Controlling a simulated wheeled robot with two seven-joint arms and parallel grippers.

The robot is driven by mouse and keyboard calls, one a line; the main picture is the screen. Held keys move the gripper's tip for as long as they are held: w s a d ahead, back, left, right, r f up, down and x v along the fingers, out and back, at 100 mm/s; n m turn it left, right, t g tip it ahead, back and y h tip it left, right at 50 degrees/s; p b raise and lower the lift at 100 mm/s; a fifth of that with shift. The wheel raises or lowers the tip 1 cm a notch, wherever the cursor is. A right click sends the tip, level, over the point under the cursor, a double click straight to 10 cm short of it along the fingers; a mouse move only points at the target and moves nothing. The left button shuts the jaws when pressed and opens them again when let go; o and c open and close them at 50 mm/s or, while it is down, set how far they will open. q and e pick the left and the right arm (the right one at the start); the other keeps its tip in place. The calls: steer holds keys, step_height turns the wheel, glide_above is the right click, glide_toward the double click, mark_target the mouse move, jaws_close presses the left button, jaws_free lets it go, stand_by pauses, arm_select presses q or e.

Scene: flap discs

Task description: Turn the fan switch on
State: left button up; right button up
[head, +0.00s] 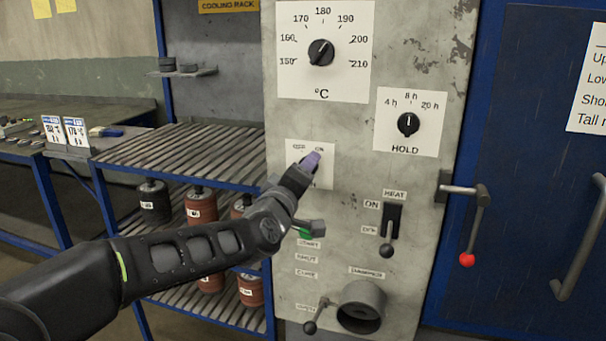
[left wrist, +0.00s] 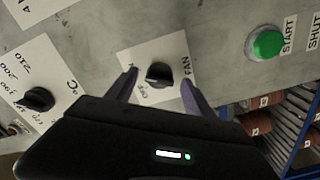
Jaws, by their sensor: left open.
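The fan switch (left wrist: 160,74) is a black rotary knob on a white plate (left wrist: 125,57) marked FAN, with OFF and ON labels. In the left wrist view it stands between the two fingers of my left gripper (left wrist: 160,90), which is open. I cannot tell whether either finger touches the knob. In the head view my left gripper (head: 309,162) is in front of the fan plate (head: 320,181) and hides the knob. The knob's exact setting is not clear. My right gripper is not in view.
The grey panel also carries a temperature dial (head: 321,53), a HOLD dial (head: 408,124), a HEAT lever (head: 389,232), a green START button (left wrist: 267,44) and a damper pipe (head: 361,306). A slatted rack (head: 190,155) stands left; a blue door (head: 540,130) with handles stands right.

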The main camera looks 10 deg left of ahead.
arm_select(q)
steer(key=shift+s, duration=0.1)
steer(key=s, duration=0.7)
steer(key=shift+s+a, duration=0.25)
steer(key=shift+s, duration=0.05)
